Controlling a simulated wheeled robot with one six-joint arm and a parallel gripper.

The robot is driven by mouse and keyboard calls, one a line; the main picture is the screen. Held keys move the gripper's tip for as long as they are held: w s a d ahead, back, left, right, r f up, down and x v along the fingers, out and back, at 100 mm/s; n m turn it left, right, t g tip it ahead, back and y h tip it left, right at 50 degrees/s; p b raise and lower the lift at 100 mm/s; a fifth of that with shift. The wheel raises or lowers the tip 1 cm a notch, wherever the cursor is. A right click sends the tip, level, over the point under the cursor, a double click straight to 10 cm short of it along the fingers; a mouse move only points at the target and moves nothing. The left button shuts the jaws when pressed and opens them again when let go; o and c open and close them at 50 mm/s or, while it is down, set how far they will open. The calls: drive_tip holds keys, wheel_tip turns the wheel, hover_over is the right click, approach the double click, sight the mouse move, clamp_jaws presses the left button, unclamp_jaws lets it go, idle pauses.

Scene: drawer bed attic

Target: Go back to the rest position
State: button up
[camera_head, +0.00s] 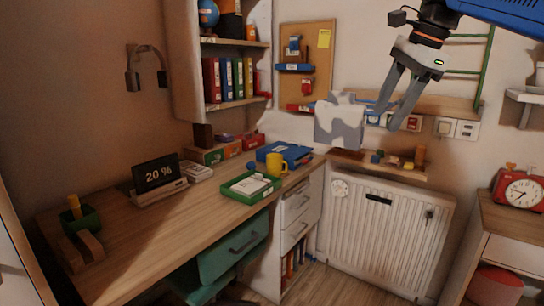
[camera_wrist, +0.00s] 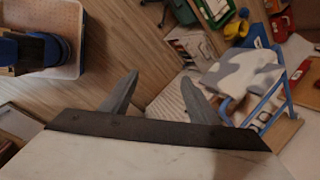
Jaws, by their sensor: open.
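My gripper (camera_head: 389,119) hangs at the upper right in the head view, in front of the back wall and above the radiator (camera_head: 385,235). Its two grey fingers are spread apart with nothing between them. The fingers also show in the wrist view (camera_wrist: 160,78), apart and empty over the wooden floor. A grey-and-white patterned cloth (camera_head: 339,124) is just left of the fingers in the head view. In the wrist view the cloth (camera_wrist: 243,72) lies over a blue frame (camera_wrist: 292,88), clear of the fingers.
A long desk (camera_head: 135,240) runs along the left, with a tablet (camera_head: 158,175), green tray (camera_head: 250,187) and yellow mug (camera_head: 277,163). A wall ledge (camera_head: 380,169) holds small blocks. A red clock (camera_head: 520,190) stands on the right cabinet. A pegboard (camera_head: 307,65) hangs behind.

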drive_tip(key=s+d+f+n, duration=0.1)
drive_tip(key=s+f+n, duration=0.4)
drive_tip(key=f, duration=0.7)
drive_tip(key=s+d+f+n+t+h, duration=0.1)
drive_tip(key=s+f+n, duration=0.5)
drive_tip(key=s+f, duration=0.3)
drive_tip(key=s+d+f+n+h, duration=0.1)
drive_tip(key=s+f+n, duration=0.5)
drive_tip(key=f, duration=1)
drive_tip(key=shift+s, duration=1.05)
